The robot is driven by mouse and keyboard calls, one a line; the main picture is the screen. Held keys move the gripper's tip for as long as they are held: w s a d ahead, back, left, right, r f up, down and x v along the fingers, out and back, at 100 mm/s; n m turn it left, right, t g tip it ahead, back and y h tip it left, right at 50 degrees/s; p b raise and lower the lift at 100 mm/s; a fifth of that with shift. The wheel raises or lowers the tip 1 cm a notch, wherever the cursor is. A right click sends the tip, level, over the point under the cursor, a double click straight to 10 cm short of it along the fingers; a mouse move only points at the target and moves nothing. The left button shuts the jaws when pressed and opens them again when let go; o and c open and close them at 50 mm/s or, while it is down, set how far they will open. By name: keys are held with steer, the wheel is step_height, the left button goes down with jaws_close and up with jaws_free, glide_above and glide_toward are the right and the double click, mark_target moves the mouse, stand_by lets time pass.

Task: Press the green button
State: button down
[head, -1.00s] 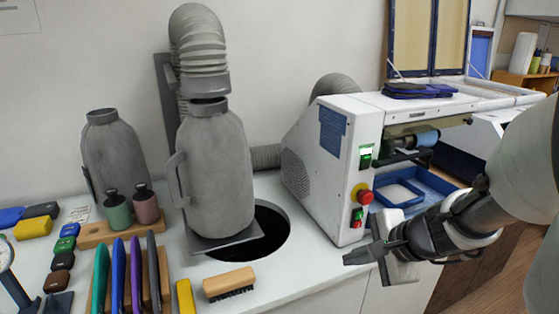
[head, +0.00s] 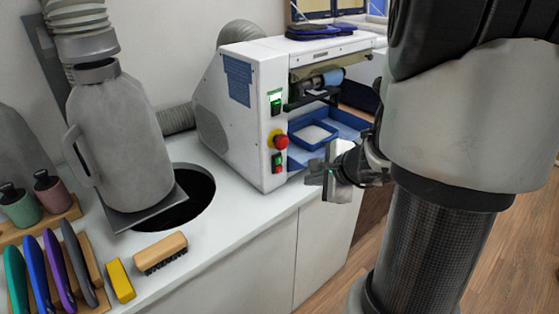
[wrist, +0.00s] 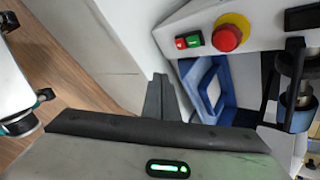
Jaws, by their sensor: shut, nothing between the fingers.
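The green button (head: 277,158) is on the front panel of the white machine (head: 258,150), just above a red button (head: 278,169) and below a red mushroom knob (head: 281,142) on a yellow base. In the wrist view the green button (wrist: 193,41) shows between the red button and the knob. My gripper (head: 316,173) is shut and empty, to the right of the panel and apart from it, past the counter's front edge. Its dark fingers (wrist: 159,98) point towards the panel side in the wrist view, short of the buttons.
A lit green switch (head: 276,103) sits higher on the panel. A blue tray (head: 314,134) lies in the machine's opening near my gripper. Floor room is free at right.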

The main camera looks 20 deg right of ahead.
mark_target(279, 160)
steer(key=w+a, duration=0.2)
steer(key=w, duration=0.5)
steer(key=shift+w+a, duration=0.2)
steer(key=shift+a, duration=0.2)
steer(key=shift+w, duration=0.15)
stand_by(1.6)
steer(key=shift+w+a, duration=0.15)
steer(key=shift+w, duration=0.1)
